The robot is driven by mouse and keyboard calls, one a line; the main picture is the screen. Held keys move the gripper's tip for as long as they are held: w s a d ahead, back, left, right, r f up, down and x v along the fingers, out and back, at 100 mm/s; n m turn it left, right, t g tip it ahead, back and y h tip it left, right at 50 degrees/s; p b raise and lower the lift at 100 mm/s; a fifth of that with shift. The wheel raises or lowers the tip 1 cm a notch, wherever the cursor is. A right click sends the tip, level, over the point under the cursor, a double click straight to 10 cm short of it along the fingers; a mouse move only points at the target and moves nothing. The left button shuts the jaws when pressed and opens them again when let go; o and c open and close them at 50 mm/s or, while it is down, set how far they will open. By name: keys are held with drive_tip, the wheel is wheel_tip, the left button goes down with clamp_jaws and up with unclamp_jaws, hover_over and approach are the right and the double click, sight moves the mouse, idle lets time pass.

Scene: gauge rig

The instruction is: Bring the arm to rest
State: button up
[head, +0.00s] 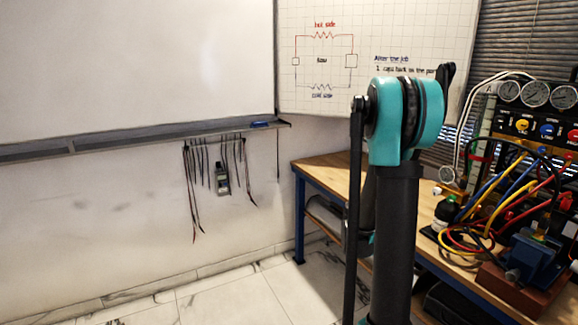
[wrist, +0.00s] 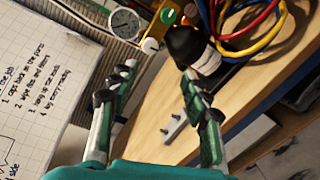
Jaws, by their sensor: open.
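My arm stands raised in the head view, with its teal joint (head: 408,115) in front of the whiteboard corner and the workbench. My gripper (wrist: 158,72) shows in the wrist view with its two fingers spread apart and nothing between them. Behind the fingers lie the wooden bench top and a small grey metal piece with pegs (wrist: 173,128). A dark bottle with a pale label (wrist: 208,62) is beyond the right finger; whether they touch is unclear. In the head view I cannot make out the gripper; the arm seems to hide it.
The wooden bench (head: 325,167) runs along the right. It carries a gauge panel (head: 535,125), coloured hoses, a blue vise (head: 533,258) and the bottle (head: 446,209). Whiteboards (head: 130,65) cover the wall; leads (head: 190,185) hang below. The tiled floor (head: 240,295) at left is clear.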

drive_tip(key=s+a+f+m+y, duration=0.2)
drive_tip(key=s+a+f+y, duration=0.3)
drive_tip(key=a, duration=0.5)
drive_tip(key=s+a+f+m+g+y, duration=0.1)
drive_tip(key=s+a+f+m+y, duration=0.2)
drive_tip(key=s+a, duration=0.6)
drive_tip(key=s+a+f+m+g+y, duration=0.1)
drive_tip(key=s+a+f+m+y, duration=0.2)
drive_tip(key=s+a+f+y, duration=0.4)
drive_tip(key=s+a+y, duration=0.1)
drive_tip(key=a, duration=0.3)
drive_tip(key=shift+f, duration=0.15)
idle(1.8)
